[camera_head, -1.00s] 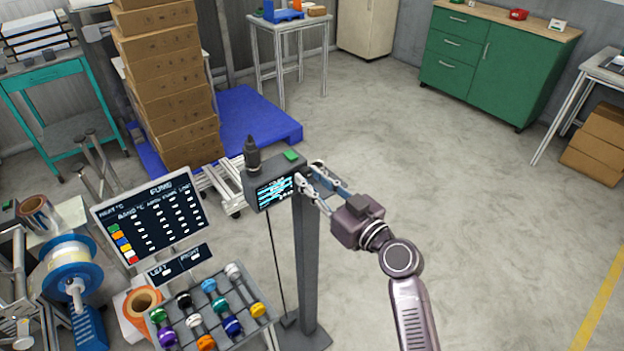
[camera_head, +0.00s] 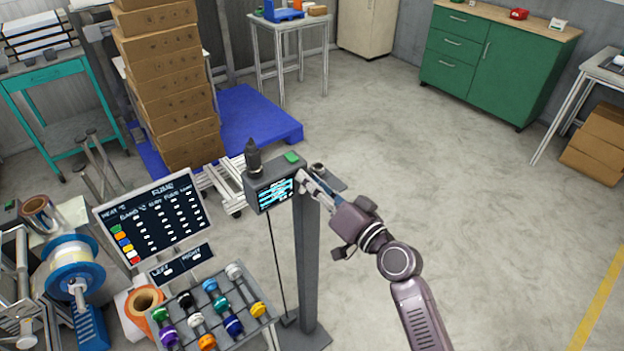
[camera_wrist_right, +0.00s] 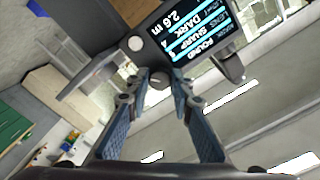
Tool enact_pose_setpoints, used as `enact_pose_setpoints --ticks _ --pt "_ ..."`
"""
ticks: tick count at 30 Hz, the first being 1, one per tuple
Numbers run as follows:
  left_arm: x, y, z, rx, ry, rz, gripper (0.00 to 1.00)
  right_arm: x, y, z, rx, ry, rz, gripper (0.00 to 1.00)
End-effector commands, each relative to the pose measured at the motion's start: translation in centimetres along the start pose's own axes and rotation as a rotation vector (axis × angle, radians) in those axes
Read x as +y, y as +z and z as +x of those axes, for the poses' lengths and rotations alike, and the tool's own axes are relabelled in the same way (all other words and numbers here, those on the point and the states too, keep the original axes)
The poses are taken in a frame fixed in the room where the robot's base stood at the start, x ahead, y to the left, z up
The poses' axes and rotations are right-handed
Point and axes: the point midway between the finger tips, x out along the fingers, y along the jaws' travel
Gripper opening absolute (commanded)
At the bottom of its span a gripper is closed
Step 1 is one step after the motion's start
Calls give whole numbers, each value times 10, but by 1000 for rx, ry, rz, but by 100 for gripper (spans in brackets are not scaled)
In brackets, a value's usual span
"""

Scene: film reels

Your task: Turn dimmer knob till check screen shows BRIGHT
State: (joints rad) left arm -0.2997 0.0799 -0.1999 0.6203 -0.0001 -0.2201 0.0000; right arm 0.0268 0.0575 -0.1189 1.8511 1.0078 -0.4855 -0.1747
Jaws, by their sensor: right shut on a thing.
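The check screen (camera_head: 273,193) is the lit face of a dark box on a grey post. In the right wrist view the check screen (camera_wrist_right: 192,33) appears rotated and reads FOUND, SHARP, DARK and 2.6 m. My right gripper (camera_head: 303,181) is at the box's right side. In the wrist view the right gripper (camera_wrist_right: 160,84) has its fingertips closed around a small dark round knob (camera_wrist_right: 159,79) beside the screen. The knob is mostly hidden by the fingers in the head view. My left gripper is not in view.
A green button (camera_head: 291,157) and a dark upright cylinder (camera_head: 253,156) are on top of the box. A board with text (camera_head: 150,220) and a rack of coloured knobs (camera_head: 272,318) stand at the left. The floor (camera_head: 440,190) to the right is clear.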

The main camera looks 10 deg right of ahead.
Motion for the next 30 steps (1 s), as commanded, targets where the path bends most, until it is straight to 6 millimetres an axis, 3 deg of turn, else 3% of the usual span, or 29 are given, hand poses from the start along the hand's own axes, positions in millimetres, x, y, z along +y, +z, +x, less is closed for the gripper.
enact_pose_setpoints --ticks 15,30 --pt "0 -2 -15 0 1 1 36 -1 -1 0 1 1 414 0" --pt "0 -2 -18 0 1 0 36 0 -1 0 2 0 548 0"
